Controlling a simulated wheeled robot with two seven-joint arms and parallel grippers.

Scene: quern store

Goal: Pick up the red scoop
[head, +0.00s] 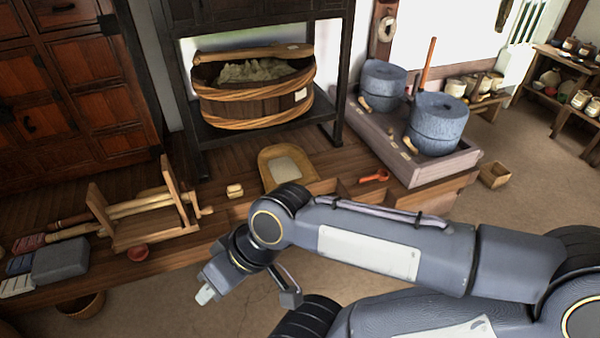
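The red scoop (376,177) lies on the wooden bench, left of the tray that holds the stone querns. Its round bowl points to the right and its short handle to the left. My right gripper (248,297) comes in from the right and hangs in front of the bench, left of and nearer than the scoop. Its two fingers are spread wide with nothing between them. My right forearm passes just in front of the scoop without covering it. My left gripper is not in view.
A grey tray (425,172) bears two stone querns (437,125). A shallow wooden scoop-shaped tray (270,180), a small pale block (235,190) and a wooden frame (150,235) stand along the bench. A wooden tub (250,105) sits behind on a dark rack.

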